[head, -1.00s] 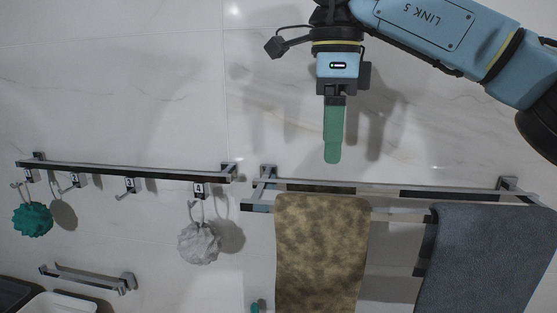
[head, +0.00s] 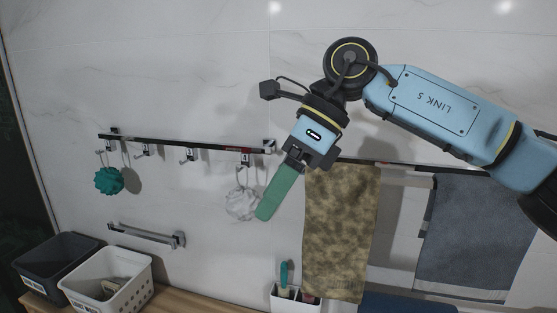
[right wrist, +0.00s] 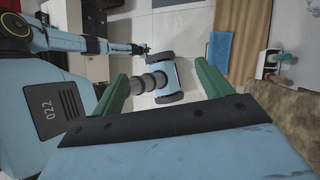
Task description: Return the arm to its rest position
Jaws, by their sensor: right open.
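My right gripper (head: 272,208) hangs from the blue right arm (head: 430,103) in the head view. Its green fingers point down and left, in front of the wall near the white bath puff (head: 241,203), partly covering it from this angle. In the right wrist view the two green fingers (right wrist: 163,72) stand well apart with nothing between them. A thin blue and black arm, apparently my left one, shows at the upper left of that view. Its tip is too small to read. The left arm is absent from the head view.
A teal puff (head: 109,180) hangs on the hook rail (head: 190,143). A mottled brown towel (head: 340,235) and a grey towel (head: 478,235) hang right. Below are a dark basket (head: 52,262), a white basket (head: 125,272) and a white holder (head: 293,300) with a teal-handled item.

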